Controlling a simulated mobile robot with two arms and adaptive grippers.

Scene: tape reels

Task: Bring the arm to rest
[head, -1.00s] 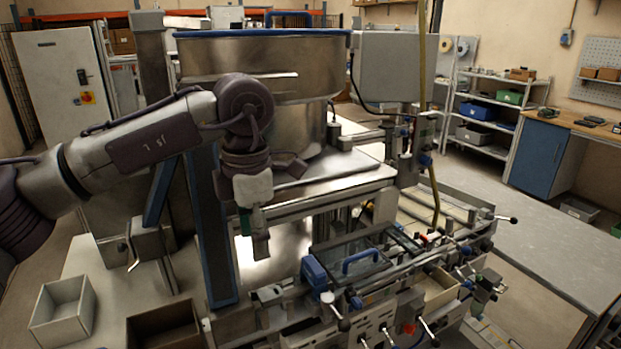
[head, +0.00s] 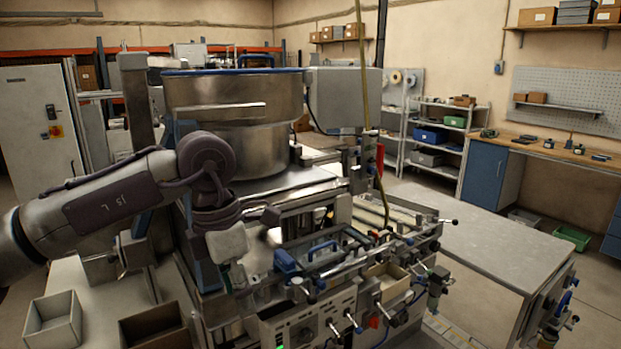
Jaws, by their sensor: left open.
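My left arm comes in from the left in the head view and bends down at a dark round joint in front of the metal bowl. My left gripper (head: 238,275) hangs at the end of it, pointing down, beside the machine's front frame. I see nothing held in it; its fingertips are small and dark against the machine. My right gripper is not in view.
A large metal bowl (head: 233,100) stands on the machine behind my left arm. A blue-handled cover (head: 318,254) and several levers lie right of the gripper. A grey bin (head: 52,322) and a brown bin (head: 153,330) stand at lower left. A bare grey table (head: 495,245) is at right.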

